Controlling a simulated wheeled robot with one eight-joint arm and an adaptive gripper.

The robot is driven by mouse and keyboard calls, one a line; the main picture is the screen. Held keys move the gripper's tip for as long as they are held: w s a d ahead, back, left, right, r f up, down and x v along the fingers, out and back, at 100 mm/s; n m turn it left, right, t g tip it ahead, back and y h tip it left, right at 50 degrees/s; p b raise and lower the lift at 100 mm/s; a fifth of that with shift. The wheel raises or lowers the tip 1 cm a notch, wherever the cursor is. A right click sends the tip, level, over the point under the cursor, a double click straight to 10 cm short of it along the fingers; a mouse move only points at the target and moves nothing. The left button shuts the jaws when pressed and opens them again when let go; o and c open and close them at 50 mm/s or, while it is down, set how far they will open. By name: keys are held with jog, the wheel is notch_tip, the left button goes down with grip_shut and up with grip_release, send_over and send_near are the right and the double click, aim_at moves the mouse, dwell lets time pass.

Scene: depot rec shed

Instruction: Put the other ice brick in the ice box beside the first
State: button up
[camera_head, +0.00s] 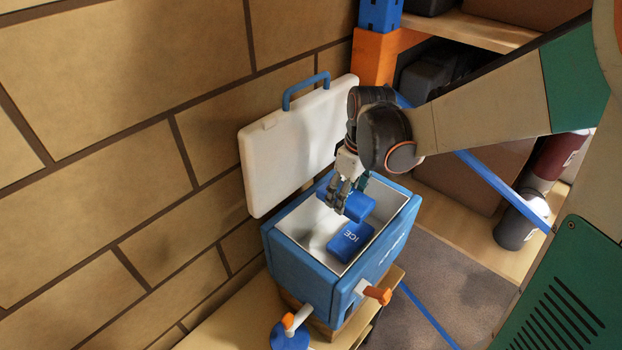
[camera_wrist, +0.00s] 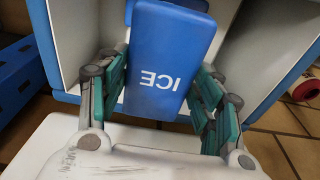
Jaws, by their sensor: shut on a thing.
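The ice box (camera_head: 290,250) is a blue chest with a white inside, and its white lid (camera_head: 290,150) stands open against the wall. The first ice brick (camera_head: 350,242), blue with white ICE lettering, lies inside the box. My gripper (camera_head: 344,197) points down over the box opening. It is shut on the other ice brick (camera_head: 359,208), which is blue and held above the first one. In the wrist view this held brick (camera_wrist: 168,55) shows its ICE lettering between the teal fingers. The gap between the two bricks is hard to judge.
The box stands on a wooden bench (camera_head: 235,325) close to the tiled wall (camera_head: 100,200). An orange-handled white tap (camera_head: 375,292) sticks out from the box's front. Shelves (camera_head: 470,215) with dark cases and cylinders stand to the right.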

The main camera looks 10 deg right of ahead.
notch_tip(320, 180, down, 10)
jog(key=shift+f+b, duration=0.1)
jog(key=shift+b, duration=0.7)
jog(key=shift+s, duration=0.1)
jog(key=shift+f+b, duration=0.35)
jog(key=shift+b, duration=0.15)
jog(key=o, duration=1.3)
jog(key=shift+r, duration=0.15)
